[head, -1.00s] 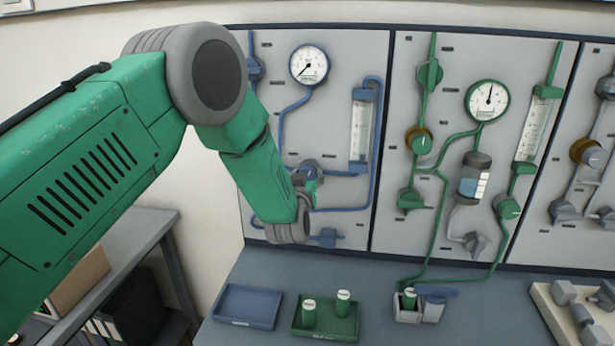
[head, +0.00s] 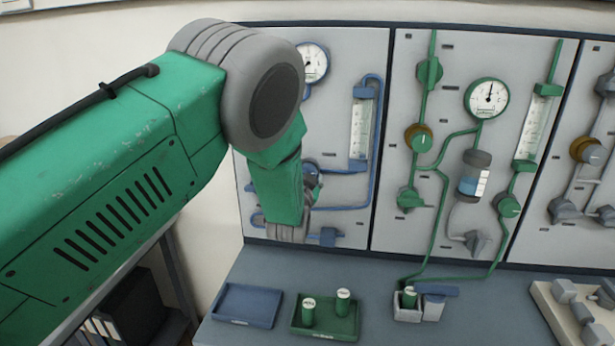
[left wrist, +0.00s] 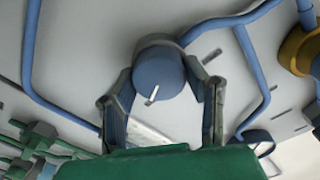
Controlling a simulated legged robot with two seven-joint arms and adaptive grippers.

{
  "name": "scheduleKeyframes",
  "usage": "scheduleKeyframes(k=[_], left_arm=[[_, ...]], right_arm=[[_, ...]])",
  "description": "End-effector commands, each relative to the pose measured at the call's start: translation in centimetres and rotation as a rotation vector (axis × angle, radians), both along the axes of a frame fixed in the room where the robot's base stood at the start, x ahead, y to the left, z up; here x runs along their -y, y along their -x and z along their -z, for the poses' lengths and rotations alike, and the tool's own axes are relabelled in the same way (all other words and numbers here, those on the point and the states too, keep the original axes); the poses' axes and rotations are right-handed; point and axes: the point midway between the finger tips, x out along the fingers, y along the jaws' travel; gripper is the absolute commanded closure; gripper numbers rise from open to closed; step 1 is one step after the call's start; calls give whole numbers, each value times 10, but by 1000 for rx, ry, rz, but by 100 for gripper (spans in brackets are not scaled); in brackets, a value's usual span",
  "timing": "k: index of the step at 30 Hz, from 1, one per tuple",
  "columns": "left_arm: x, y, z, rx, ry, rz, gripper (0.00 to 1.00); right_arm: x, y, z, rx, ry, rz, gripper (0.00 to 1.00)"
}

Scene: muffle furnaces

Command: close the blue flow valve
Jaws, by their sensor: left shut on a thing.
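The blue flow valve (left wrist: 159,72) is a round blue knob with a white pointer mark, on blue piping. It fills the middle of the left wrist view, its pointer tilted towards the lower left. In the head view the valve (head: 309,168) is partly hidden behind my left arm. My left gripper (left wrist: 166,82) is shut on the knob, with one finger on each side. In the head view this gripper (head: 314,187) is small and partly hidden by my own wrist. My right gripper is not in view.
A pressure gauge (head: 313,62) and a flow tube (head: 361,125) share the blue panel. The green panel (head: 405,250) stands to its right. Below, the bench holds a blue tray (head: 247,305), a green tray (head: 325,326) with green-and-white containers, and small boxes.

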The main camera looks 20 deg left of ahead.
Motion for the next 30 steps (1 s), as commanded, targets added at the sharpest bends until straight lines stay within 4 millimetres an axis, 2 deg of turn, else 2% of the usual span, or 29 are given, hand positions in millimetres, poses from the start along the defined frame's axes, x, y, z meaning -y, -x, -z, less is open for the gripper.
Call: scheduleKeyframes(k=[6,15,30], left_arm=[[3,0,2,-44,-179,5,88],[4,0,3,-84,-349,6,88],[4,0,4,-107,-424,7,88]], right_arm=[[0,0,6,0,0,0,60],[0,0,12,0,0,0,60],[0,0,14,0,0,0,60]])
